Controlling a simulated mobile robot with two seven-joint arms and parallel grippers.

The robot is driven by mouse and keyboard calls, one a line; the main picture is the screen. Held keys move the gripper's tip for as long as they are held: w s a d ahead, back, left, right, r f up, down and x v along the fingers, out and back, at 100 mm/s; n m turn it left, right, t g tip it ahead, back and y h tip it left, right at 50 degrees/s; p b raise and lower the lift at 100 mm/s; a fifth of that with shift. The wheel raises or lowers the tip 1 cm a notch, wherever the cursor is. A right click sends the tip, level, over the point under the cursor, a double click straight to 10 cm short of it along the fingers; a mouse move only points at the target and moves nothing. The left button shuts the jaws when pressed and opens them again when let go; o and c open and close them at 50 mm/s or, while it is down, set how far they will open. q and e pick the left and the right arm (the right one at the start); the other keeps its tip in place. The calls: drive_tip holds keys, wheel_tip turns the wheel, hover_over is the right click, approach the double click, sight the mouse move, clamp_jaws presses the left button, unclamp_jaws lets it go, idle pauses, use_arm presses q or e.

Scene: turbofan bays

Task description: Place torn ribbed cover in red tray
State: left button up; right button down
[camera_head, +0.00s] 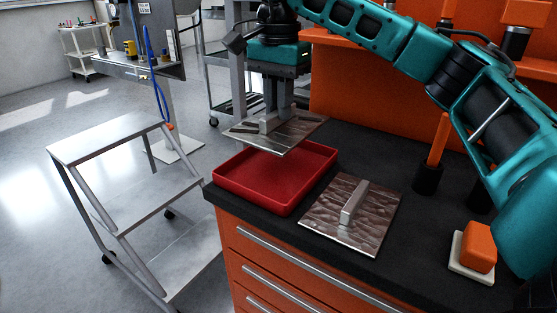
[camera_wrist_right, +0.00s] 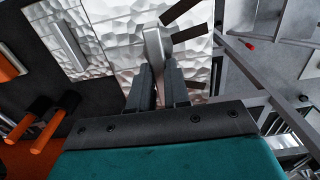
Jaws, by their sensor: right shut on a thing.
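My right gripper (camera_head: 278,115) is shut on the handle of a square silvery metal cover (camera_head: 303,128) and holds it roughly level above the red tray (camera_head: 250,203). Dark slits or gaps show at the left of this cover in the head view. In the right wrist view my gripper's fingers (camera_wrist_right: 159,80) clamp the handle of the held cover (camera_wrist_right: 122,40), where long dark slots cross its dimpled plate. The red tray lies on the black worktop at its left corner, and no object shows inside it. My left gripper is not in view.
A second rippled metal cover (camera_head: 330,220) with a bar handle lies on the worktop right of the tray. An orange block (camera_head: 478,247) on a pale base and an orange-handled tool in a black holder (camera_head: 428,178) stand farther right. A step stool (camera_head: 125,150) stands left.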

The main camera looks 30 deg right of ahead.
wheel_tip(320, 180, down, 4)
drive_tip(key=shift+r, duration=0.1)
wheel_tip(320, 180, down, 5)
drive_tip(key=shift+r+b, duration=0.1)
drive_tip(key=shift+b, duration=0.5)
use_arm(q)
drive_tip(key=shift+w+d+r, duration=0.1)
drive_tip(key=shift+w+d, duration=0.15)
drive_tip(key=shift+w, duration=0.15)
use_arm(e)
drive_tip(key=shift+f, duration=0.5)
drive_tip(key=shift+f, duration=0.2)
drive_tip(key=c, duration=1.1)
unclamp_jaws()
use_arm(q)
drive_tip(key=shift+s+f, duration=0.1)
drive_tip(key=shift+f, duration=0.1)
use_arm(e)
drive_tip(key=shift+r, duration=0.1)
